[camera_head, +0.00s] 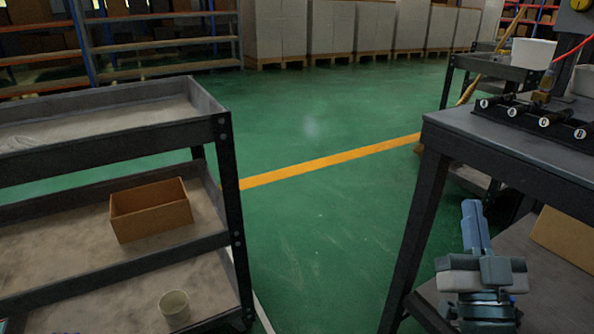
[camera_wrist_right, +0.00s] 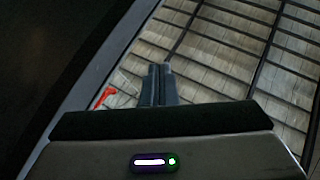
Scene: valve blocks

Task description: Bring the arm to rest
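My right gripper (camera_head: 475,225) is at the lower right in the head view, beside the dark workbench (camera_head: 520,145) and below the level of its top. Its two fingers lie together with nothing between them. The fingers also show side by side in the right wrist view (camera_wrist_right: 158,84), shut and empty. My left gripper is not in view.
Black valve blocks (camera_head: 535,118) with round white letter labels stand on the workbench. A grey shelf cart (camera_head: 110,140) at left holds a cardboard box (camera_head: 150,208) and a cup (camera_head: 174,306). Green floor between cart and bench is clear.

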